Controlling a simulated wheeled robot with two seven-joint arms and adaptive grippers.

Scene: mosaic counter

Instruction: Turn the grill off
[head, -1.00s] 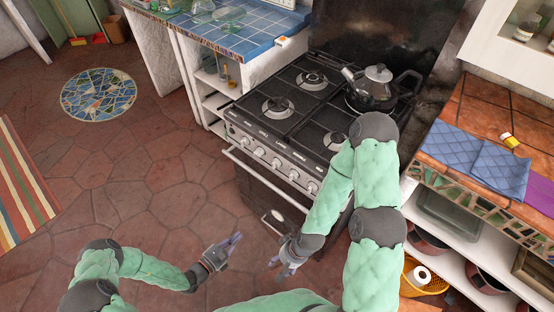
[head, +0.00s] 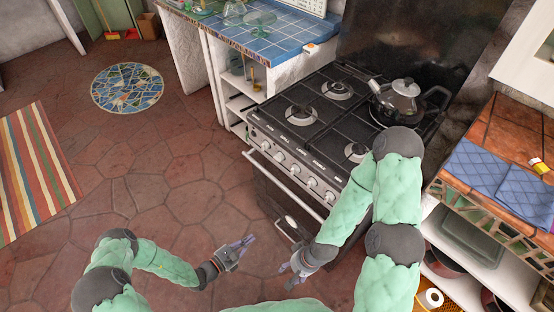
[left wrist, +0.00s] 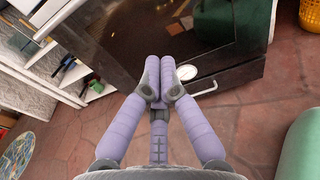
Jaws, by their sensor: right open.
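The stove (head: 318,125) stands right of centre in the head view. A row of several light knobs (head: 295,168) runs along its front panel, above a long oven handle (head: 285,182). Below is a dark door with a round white dial (head: 291,222), which also shows in the left wrist view (left wrist: 187,73) near the fingertips. My left gripper (head: 243,245) hangs in front of the stove, low and left, holding nothing I can see. Its fingertips (left wrist: 159,68) look close together. My right gripper (head: 287,266) is open and empty, right of the left one. Neither touches a knob.
A kettle (head: 402,97) sits on the back right burner. My right arm covers the stove's front right corner. A blue tiled counter (head: 270,38) is left of the stove, a terracotta counter (head: 480,137) right.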

